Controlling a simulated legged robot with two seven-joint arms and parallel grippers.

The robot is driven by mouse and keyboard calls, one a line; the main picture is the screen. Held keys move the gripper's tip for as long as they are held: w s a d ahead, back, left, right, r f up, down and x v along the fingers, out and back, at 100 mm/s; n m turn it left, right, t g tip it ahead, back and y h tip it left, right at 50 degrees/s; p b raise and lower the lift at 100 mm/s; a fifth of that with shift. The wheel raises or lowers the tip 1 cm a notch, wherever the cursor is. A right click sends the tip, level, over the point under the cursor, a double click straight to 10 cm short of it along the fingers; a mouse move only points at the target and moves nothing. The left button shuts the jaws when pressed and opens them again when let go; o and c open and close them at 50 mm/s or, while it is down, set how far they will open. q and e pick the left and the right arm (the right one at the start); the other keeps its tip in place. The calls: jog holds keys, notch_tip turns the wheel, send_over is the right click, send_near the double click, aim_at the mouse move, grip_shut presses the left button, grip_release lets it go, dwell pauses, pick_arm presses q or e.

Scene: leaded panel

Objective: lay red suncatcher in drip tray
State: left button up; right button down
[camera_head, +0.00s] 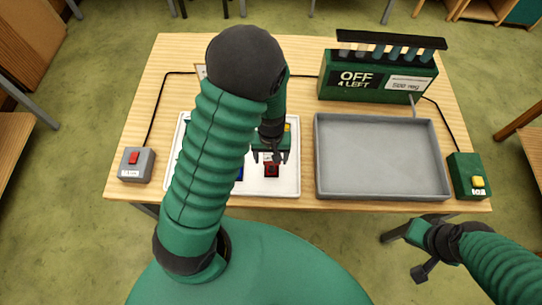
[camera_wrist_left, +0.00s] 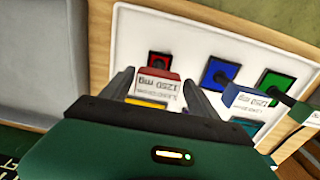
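The red suncatcher (camera_head: 271,170) lies on the white tray, a small dark red square; the left wrist view also shows its red face (camera_wrist_left: 165,59). A red-topped tag marked 1250 mg (camera_wrist_left: 155,88) stands by it. My left gripper (camera_head: 270,157) is over the red suncatcher, fingers apart on either side of the tag; in the left wrist view the fingertips (camera_wrist_left: 159,78) show small gaps to it. The grey drip tray (camera_head: 382,192) is to the right and empty. My right gripper (camera_head: 409,253) is open and empty, off the table's front edge.
The white tray (camera_head: 290,188) also holds blue (camera_wrist_left: 216,74) and green (camera_wrist_left: 274,82) squares, partly hidden by my arm in the head view. A green box reading OFF (camera_head: 355,88) stands behind the drip tray. Switch boxes sit front left (camera_head: 138,165) and right (camera_head: 467,176).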

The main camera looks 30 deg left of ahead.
pick_arm(q)
jog(key=shift+d+r, duration=0.1)
jog(key=shift+d, duration=0.5)
jog(key=shift+d+r, duration=0.25)
jog(key=shift+d, duration=0.65)
jog(key=r, duration=0.2)
jog(key=a+r, duration=0.1)
jog(key=r, duration=0.2)
jog(key=a+r, duration=0.1)
jog(key=r, duration=0.1)
jog(key=shift+w+a+r, duration=0.1)
jog(key=shift+a+r, duration=0.05)
jog(key=shift+r, duration=0.15)
jog(key=s+d+r+m+t, duration=0.3)
jog(key=s+d+r+m, duration=0.1)
jog(key=s+d+m, duration=0.15)
jog(key=shift+m, duration=0.45)
jog(key=b+x, duration=0.4)
jog(key=s+b+x, duration=0.1)
jog(key=b+x, duration=0.1)
jog(key=shift+w+d+f, duration=0.1)
jog(key=shift+d+f, duration=0.05)
jog(key=shift+f, duration=0.15)
pick_arm(e)
notch_tip(320, 180, down, 7)
jog(key=d, duration=0.2)
jog(key=shift+d, duration=0.15)
